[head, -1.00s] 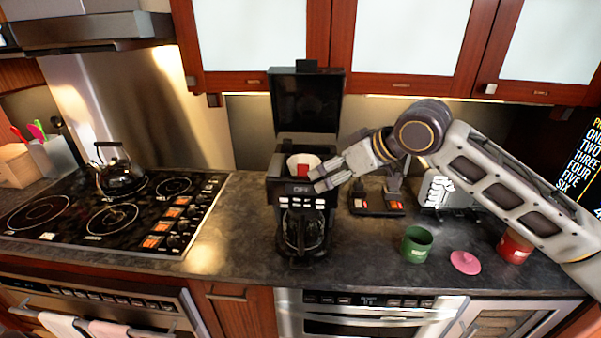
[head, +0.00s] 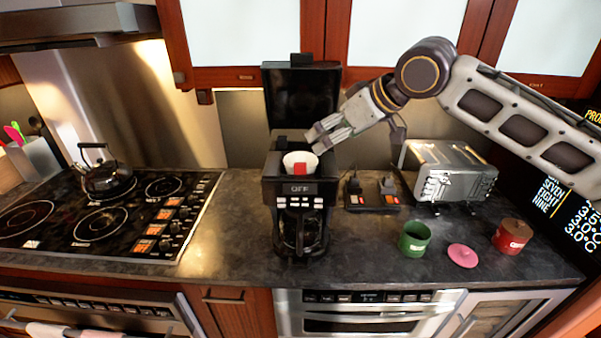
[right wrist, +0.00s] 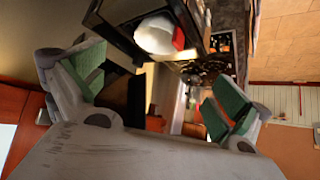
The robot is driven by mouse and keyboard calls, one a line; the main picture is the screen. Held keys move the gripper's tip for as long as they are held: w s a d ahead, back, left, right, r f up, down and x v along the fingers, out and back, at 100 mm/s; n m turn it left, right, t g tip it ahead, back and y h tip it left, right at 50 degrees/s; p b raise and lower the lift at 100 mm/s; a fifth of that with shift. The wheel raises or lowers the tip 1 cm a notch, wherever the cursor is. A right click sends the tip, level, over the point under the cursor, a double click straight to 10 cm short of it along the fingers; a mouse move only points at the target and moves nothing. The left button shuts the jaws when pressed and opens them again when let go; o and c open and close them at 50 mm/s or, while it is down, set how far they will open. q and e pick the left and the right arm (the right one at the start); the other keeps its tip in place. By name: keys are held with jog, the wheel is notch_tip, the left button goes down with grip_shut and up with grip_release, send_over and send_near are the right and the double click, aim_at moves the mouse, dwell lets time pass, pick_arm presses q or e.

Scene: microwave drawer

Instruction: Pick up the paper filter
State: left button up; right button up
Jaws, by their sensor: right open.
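The white paper filter (head: 293,158) with a red patch sits in the open top of the black coffee maker (head: 299,187), whose lid (head: 299,95) stands upright. The filter also shows in the right wrist view (right wrist: 156,35), near the top. My right gripper (head: 315,140) is above and just behind the filter in the head view, apart from it. In the right wrist view its two green-padded fingers (right wrist: 160,95) are spread wide with nothing between them. My left gripper is in neither view.
A stove with a black kettle (head: 104,172) is at the left. Right of the coffee maker are a green cup (head: 414,238), a pink lid (head: 462,256), a red jar (head: 511,236) and a silver toaster (head: 447,172). The counter's front left is clear.

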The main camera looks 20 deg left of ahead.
jog(key=p, duration=0.1)
send_near(305, 158)
jog(key=shift+s+a+f, duration=0.1)
jog(key=shift+s+a, duration=0.45)
jog(key=shift+s, duration=0.25)
jog(key=shift+s+a+f, duration=0.15)
jog(key=shift+s+a, duration=0.35)
jog(key=shift+s, duration=0.3)
jog(key=shift+w+d+p+x, duration=0.15)
jog(key=shift+p+x, duration=0.35)
jog(key=shift+x, duration=0.25)
jog(key=shift+w+d+p+x, duration=0.15)
jog(key=shift+p+x, duration=0.3)
jog(key=shift+x, duration=1.45)
jog(key=shift+s+a, duration=0.1)
jog(key=shift+s, duration=0.2)
jog(key=c, duration=0.9)
jog(key=shift+o, duration=0.4)
